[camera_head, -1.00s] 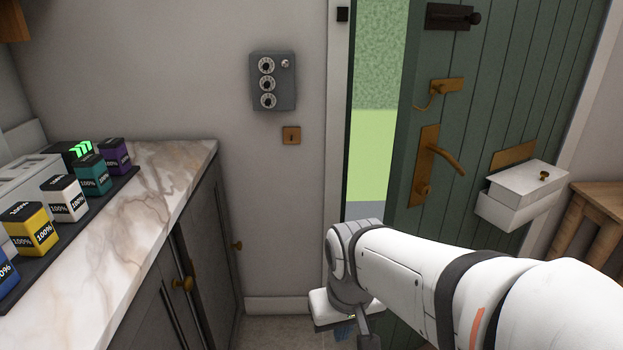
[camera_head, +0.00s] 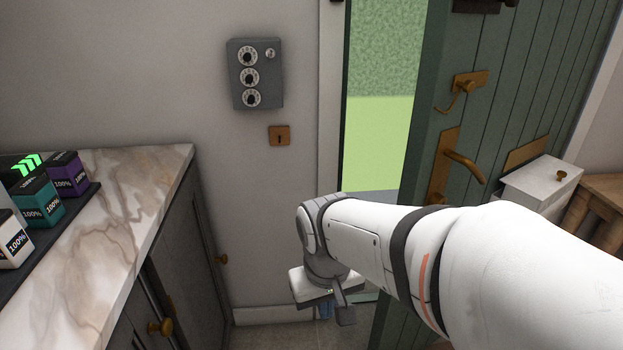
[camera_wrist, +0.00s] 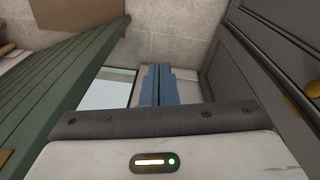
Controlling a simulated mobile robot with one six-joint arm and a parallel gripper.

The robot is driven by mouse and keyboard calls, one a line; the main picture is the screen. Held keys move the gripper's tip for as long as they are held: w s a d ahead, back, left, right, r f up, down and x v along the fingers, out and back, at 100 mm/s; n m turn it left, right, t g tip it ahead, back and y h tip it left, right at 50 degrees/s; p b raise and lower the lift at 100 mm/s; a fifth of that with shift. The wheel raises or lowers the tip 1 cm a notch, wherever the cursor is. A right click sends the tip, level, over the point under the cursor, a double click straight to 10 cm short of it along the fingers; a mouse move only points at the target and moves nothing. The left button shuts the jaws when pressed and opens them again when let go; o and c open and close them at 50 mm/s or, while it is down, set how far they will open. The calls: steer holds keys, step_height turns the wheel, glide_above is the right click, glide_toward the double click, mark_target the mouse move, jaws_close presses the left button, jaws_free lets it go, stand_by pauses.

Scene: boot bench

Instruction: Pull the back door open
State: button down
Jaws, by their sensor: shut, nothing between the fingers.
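The green plank back door (camera_head: 510,110) stands ajar at the right in the head view, with a gap at its left edge showing bright green outside. It carries a brass lever handle (camera_head: 463,166) on a plate and a brass latch (camera_head: 465,88) above. In the wrist view the door (camera_wrist: 70,85) slants along the left. My gripper (camera_head: 325,311) hangs low at the gap, left of the door's edge and below the handle, partly hidden by my arm. In the wrist view its blue fingers (camera_wrist: 160,85) are together and empty, pointing down toward the floor, apart from the door.
A marble-topped cabinet (camera_head: 130,195) with brass knobs stands at the left, with battery-like boxes (camera_head: 40,202) on it. A grey dial box (camera_head: 254,75) and brass keyhole plate (camera_head: 279,135) are on the wall. A white letterbox (camera_head: 540,187) juts from the door beside a wooden stool (camera_head: 603,188).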

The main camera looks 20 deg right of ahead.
steer(key=w+d+f+m+g+h, duration=0.1)
steer(key=w+d+g+h, duration=0.1)
steer(key=w+d+h, duration=0.35)
steer(key=w+d+f+g+h, duration=0.2)
steer(key=w+d+g+h, duration=0.15)
steer(key=d, duration=0.25)
steer(key=w+d+f+t+h, duration=0.1)
steer(key=w+t+h, duration=0.1)
steer(key=w+h, duration=0.35)
steer(key=w+d+f+t+h, duration=0.1)
steer(key=w+d+t+h, duration=0.15)
steer(key=w, duration=0.55)
steer(key=s+d+b, duration=0.1)
steer(key=s+d, duration=0.3)
steer(key=d, duration=0.6)
steer(key=shift+s+r+n, duration=0.15)
steer(key=shift+s+n, duration=0.2)
steer(key=shift+n, duration=0.05)
